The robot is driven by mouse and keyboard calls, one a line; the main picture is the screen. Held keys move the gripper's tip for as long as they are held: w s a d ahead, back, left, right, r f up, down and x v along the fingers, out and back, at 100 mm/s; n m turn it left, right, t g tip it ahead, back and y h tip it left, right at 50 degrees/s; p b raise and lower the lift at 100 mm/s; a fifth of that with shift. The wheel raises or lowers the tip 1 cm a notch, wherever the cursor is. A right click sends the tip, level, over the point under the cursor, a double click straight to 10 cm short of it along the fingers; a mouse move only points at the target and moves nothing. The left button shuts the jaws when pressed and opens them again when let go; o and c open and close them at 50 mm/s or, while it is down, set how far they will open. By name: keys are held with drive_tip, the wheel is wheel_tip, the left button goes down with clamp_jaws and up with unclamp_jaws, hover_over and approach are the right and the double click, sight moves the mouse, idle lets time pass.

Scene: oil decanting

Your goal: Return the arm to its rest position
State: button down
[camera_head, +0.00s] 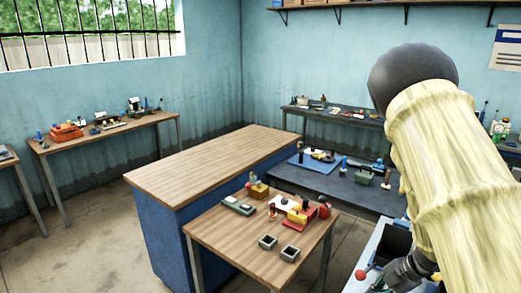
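My arm fills the right side of the head view as a large cream link with a dark rounded joint at its top. At the bottom edge, a dark grey part that looks like my gripper (402,276) shows beside the cream link. It is small and partly hidden, and its fingers cannot be made out. I cannot tell whether it is open or shut, or whether it holds anything.
A small wooden table (230,249) carries two dark square trays and a red-and-yellow device. Behind it stands a blue-sided wooden-topped counter (205,165). A dark bench (305,184) with tools is partly behind my arm. Open floor (100,235) lies at left.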

drive_tip(key=s+a+f+m+t+b, duration=0.1)
drive_tip(key=s+a+f+m+b, duration=0.15)
drive_tip(key=f, duration=0.45)
drive_tip(key=s+a+f+m+b, duration=0.1)
drive_tip(key=s+a+f+m, duration=0.2)
drive_tip(key=f, duration=0.5)
drive_tip(key=s+a+f+m+t+b, duration=0.1)
drive_tip(key=s+a+f+m+b, duration=0.15)
drive_tip(key=f+m, duration=0.35)
drive_tip(key=s+f+m+g+h+b, duration=0.1)
drive_tip(key=s+f+m, duration=0.3)
drive_tip(key=s, duration=0.6)
drive_tip(key=s+a+f+m+g+h+b, duration=0.1)
drive_tip(key=s+f+m+g+h+b, duration=0.1)
drive_tip(key=s+f, duration=0.4)
drive_tip(key=s+a+f+m+g+h+b, duration=0.1)
drive_tip(key=s+f+m, duration=0.5)
drive_tip(key=s, duration=0.9)
drive_tip(key=h+b, duration=0.1)
drive_tip(key=b, duration=0.1)
drive_tip(key=shift+a+b, duration=0.25)
drive_tip(key=shift+b, duration=0.15)
drive_tip(key=shift+r, duration=0.1)
